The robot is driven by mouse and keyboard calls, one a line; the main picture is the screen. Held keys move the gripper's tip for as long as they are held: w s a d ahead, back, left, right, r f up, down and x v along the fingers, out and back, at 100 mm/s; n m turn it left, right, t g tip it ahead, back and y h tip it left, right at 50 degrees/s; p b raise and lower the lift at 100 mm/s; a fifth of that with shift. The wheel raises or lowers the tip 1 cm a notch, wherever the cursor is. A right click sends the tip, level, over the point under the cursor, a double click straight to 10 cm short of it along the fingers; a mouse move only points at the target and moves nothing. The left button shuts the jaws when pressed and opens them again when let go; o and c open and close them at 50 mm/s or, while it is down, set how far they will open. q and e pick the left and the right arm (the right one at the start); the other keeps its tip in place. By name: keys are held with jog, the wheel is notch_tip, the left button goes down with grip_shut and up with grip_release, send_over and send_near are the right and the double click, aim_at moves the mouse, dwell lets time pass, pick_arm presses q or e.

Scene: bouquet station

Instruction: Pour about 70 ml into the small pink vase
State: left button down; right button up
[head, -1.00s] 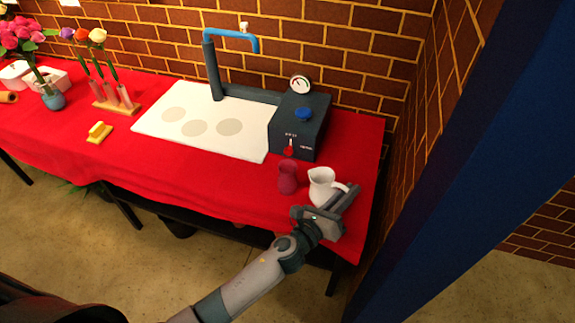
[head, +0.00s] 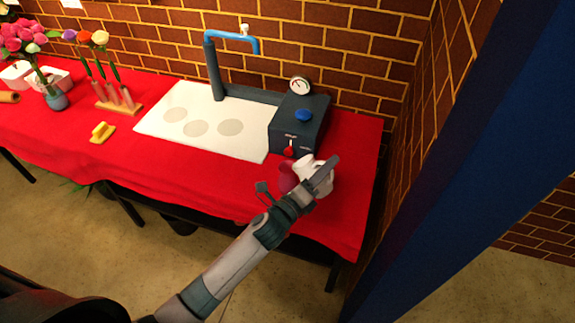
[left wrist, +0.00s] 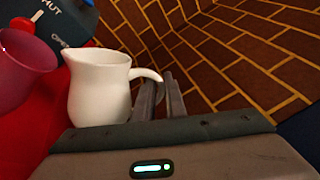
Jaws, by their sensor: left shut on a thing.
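The white pitcher (head: 306,166) is held by its handle in my left gripper (head: 326,178), which is shut on it. In the left wrist view the pitcher (left wrist: 98,92) shows its spout toward the small pink vase (left wrist: 20,70). The vase and background look slanted against the pitcher there, so the pitcher seems tilted toward the vase. In the head view the vase (head: 287,179) stands on the red cloth just left of the pitcher, partly hidden by my gripper and arm. I see no stream, and the liquid levels are hidden. My right gripper is out of view.
A dark tap box (head: 300,123) with a blue knob and gauge stands behind the vase. A yellow object (head: 102,132), a wooden tube rack (head: 120,107) and flowers are farther left. The red table's (head: 215,185) front middle is clear.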

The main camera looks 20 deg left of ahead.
aim_at(322, 162)
pick_arm(q)
jog(key=shift+w+a+r+n+p, duration=0.15)
jog(key=shift+a+r+n+p, duration=0.25)
jog(key=shift+r+n, duration=0.55)
jog(key=shift+w+a+r+n+t+y, duration=0.15)
jog(key=shift+a+r+n, duration=0.25)
jog(key=shift+n, duration=0.2)
jog(key=shift+w+a+r+n+t+y, duration=0.15)
jog(key=shift+a+r+n, duration=0.2)
jog(key=shift+n, duration=0.2)
jog(key=shift+w+a+r+n+p, duration=0.15)
jog(key=shift+a+r+n+p, duration=0.35)
jog(key=shift+a+n, duration=0.3)
dwell(1.5)
jog(key=shift+w+a+r+n+y, duration=0.2)
jog(key=shift+w+a+n+y, duration=0.1)
jog(key=shift+a+n, duration=0.35)
dwell(0.5)
jog(key=shift+s+d+f, duration=0.15)
jog(key=shift+d+f, duration=0.05)
jog(key=shift+d, duration=0.1)
jog(key=d+f+m, duration=0.1)
jog(key=s+d+m+b, duration=0.1)
jog(key=m, duration=0.1)
jog(key=shift+d+f, duration=0.25)
jog(key=shift+f, duration=0.1)
jog(key=shift+d+f+m, duration=0.1)
jog(key=shift+d+m, duration=0.15)
jog(key=shift+m, duration=0.3)
